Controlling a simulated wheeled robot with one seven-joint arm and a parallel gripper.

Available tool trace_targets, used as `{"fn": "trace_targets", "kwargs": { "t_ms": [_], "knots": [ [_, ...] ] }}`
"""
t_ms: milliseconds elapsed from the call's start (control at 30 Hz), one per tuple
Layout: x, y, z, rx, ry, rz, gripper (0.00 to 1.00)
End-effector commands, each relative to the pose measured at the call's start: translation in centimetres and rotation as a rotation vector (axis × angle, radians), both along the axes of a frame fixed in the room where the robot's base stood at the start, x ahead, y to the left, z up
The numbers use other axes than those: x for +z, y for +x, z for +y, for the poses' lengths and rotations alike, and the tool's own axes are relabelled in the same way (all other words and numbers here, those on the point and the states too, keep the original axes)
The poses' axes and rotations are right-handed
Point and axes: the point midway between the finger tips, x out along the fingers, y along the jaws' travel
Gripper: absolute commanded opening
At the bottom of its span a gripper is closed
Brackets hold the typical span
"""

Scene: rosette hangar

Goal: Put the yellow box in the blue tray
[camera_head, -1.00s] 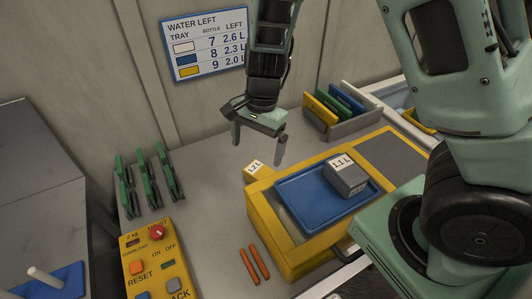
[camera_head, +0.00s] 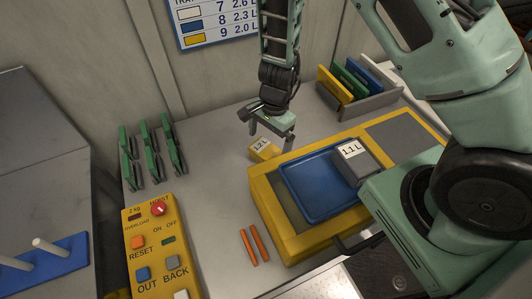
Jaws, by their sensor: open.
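A small yellow box (camera_head: 264,151) with a white label reading 1.2 L stands on the grey bench, just behind the yellow-framed unit. The blue tray (camera_head: 307,194) lies on top of that unit. A grey box (camera_head: 355,164) labelled 1.1 L sits at the tray's right side. My gripper (camera_head: 269,144) is open, pointing down with its fingers over and around the yellow box's place in the picture. I cannot tell whether the fingers touch the box or are level with it.
The yellow-framed unit (camera_head: 263,202) bears the tray. A rack with coloured plates (camera_head: 357,90) stands at the back right. Green clips (camera_head: 150,155) stand left. A yellow button panel (camera_head: 158,250) and two orange sticks (camera_head: 255,246) are in front. Bare bench lies left of the box.

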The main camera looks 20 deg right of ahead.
Motion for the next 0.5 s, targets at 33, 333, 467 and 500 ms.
{"fn": "trace_targets", "kwargs": {
  "t_ms": [33, 333, 467, 500],
  "knots": [
    [-0.3, 0.0, 0.0, -0.001, -0.001, 0.001, 1.0],
    [-3.1, 0.2, 0.5, -0.003, 0.0, 0.004, 1.0],
    [-4.9, 0.1, 0.7, -0.001, 0.0, 0.002, 1.0],
    [-5.2, 0.1, 0.8, -0.002, 0.0, 0.002, 1.0]
  ]
}}
